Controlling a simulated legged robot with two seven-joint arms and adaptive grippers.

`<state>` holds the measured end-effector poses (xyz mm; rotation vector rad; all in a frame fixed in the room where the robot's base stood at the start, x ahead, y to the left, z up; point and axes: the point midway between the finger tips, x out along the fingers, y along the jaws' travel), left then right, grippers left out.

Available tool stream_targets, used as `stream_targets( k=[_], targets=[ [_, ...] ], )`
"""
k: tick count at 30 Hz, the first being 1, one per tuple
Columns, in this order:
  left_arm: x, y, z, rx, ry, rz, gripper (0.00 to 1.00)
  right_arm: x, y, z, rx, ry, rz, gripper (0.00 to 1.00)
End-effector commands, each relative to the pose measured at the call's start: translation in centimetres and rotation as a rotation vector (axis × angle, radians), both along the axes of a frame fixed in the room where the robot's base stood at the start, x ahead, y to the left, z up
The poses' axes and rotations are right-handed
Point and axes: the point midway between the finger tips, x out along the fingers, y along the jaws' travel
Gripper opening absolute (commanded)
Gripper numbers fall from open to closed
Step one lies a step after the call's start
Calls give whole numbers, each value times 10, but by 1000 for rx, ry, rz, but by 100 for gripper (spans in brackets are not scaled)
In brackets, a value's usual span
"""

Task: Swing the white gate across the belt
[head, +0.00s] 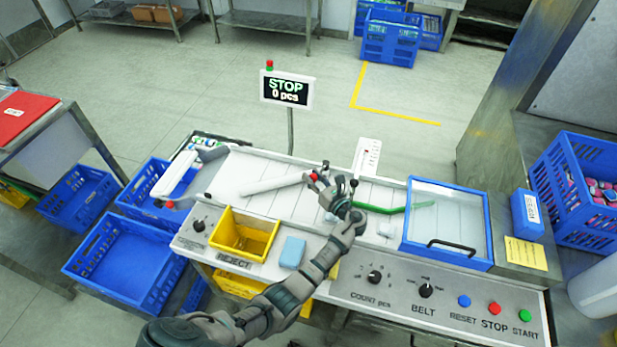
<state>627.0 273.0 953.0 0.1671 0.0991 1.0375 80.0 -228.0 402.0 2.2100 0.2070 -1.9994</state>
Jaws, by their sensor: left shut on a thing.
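The white gate (272,185) is a long white bar lying slantwise over the pale belt (245,165), left of the middle. Its right end has a red knob at my left gripper (318,180). The left gripper is shut at this knob, and its fingers partly hide the knob and the bar's end. My left forearm and wrist cover part of the front panel and belt. My right gripper is not in view.
A green bar (400,209) lies on the belt's right part, beside a blue-framed clear cover (450,215). A yellow reject bin (245,236) and light-blue block (292,252) sit in front. A display (288,90) reading STOP, 0 pcs stands behind. Blue crates (125,262) stand left.

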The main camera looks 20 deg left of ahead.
Motion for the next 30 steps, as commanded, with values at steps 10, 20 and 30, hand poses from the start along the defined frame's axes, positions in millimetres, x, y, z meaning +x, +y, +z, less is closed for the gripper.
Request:
stream_targets(
  k=[10, 20, 30],
  targets=[
    [0, -2, -7, -12, 8, 26, 0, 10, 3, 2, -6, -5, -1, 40],
    [1, -1, -8, -11, 11, 73, 0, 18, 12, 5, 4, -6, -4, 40],
    [1, -2, -8, -11, 11, 71, 0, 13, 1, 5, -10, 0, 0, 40]
  ],
)
